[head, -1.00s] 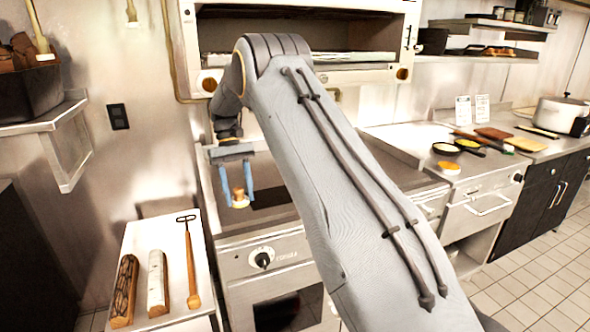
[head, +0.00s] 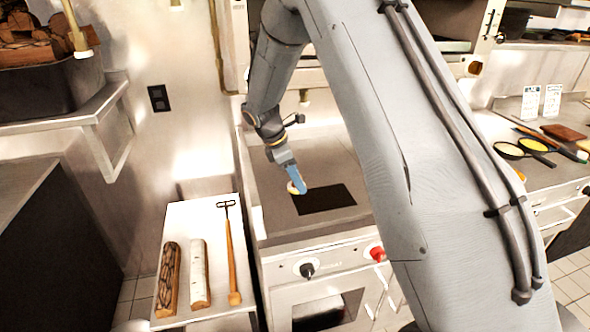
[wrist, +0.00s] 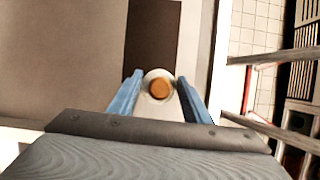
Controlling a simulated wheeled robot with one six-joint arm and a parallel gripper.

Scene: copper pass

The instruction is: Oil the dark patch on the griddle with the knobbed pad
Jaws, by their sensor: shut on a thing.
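The griddle (head: 262,226) is a grey steel plate with a black rectangular dark patch (head: 324,199) on it. My gripper (head: 298,185) is over the griddle at the left end of the patch. Its blue fingers are shut on the knobbed pad (head: 291,188), a pale round pad. In the wrist view the pad's orange-brown knob (wrist: 160,88) sits between the fingers, and the dark patch (wrist: 152,40) stretches away beyond it. Whether the pad touches the griddle, I cannot tell.
A white side table (head: 216,222) at the left of the griddle holds two logs and a wooden-handled tool (head: 232,255). The counter at right carries small pans (head: 537,144) and a wooden board.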

